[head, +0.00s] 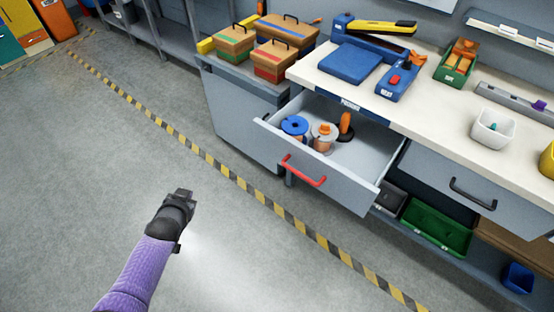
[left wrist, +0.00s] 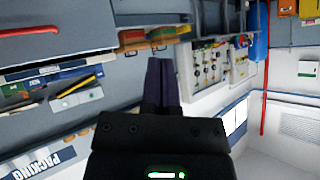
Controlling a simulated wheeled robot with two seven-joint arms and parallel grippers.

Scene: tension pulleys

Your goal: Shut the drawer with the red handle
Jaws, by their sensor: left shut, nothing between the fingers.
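The drawer (head: 265,128) with the red handle (head: 303,171) stands pulled out from under the white workbench in the head view. Inside it lie a blue spool (head: 294,126), a spool with copper-coloured winding (head: 323,137) and an orange and black object (head: 346,124). My left gripper (head: 187,194) is over the floor, to the left of the drawer and apart from it. It is shut and empty. The left wrist view shows its closed fingers (left wrist: 161,80), with the red handle (left wrist: 16,30) at the upper left. My right gripper is in neither view.
A shut drawer with a black handle (head: 473,194) is to the right. Boxes (head: 277,61) stand on the grey cabinet left of the bench. The floor (head: 110,190) around my left arm is clear, crossed by a striped line (head: 215,167).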

